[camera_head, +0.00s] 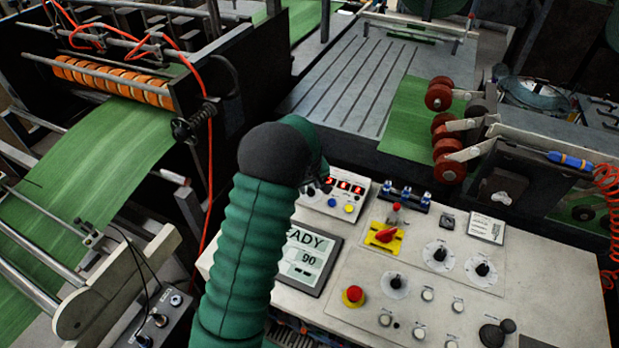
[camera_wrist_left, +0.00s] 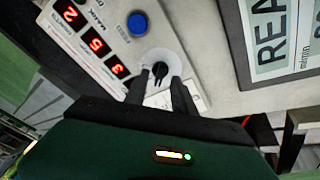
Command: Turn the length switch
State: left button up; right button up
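A small black knob on a round pale plate (camera_wrist_left: 158,68) sits on the control panel, beside a blue button and a red digit display. I cannot read a label that names it the length switch. My left gripper (camera_wrist_left: 161,80) points at this knob, with its two dark fingers spread apart and their tips at either side of it. I cannot tell whether the tips touch it. My right gripper is not in view.
A red switch on a yellow plate (camera_head: 386,235), a red stop button (camera_head: 354,294) and several black knobs stand on the console to the right. Orange rollers (camera_head: 112,80) are at far left.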

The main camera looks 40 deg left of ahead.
pick_arm(q)
jog(key=b+v, duration=0.1)
jog(key=v, duration=1.4)
jog(key=shift+r+b, duration=0.2)
jog(key=shift+b, duration=0.1)
jog(key=shift+d, duration=0.1)
jog(key=shift+d, duration=0.1)
grip_shut()
dwell(0.4)
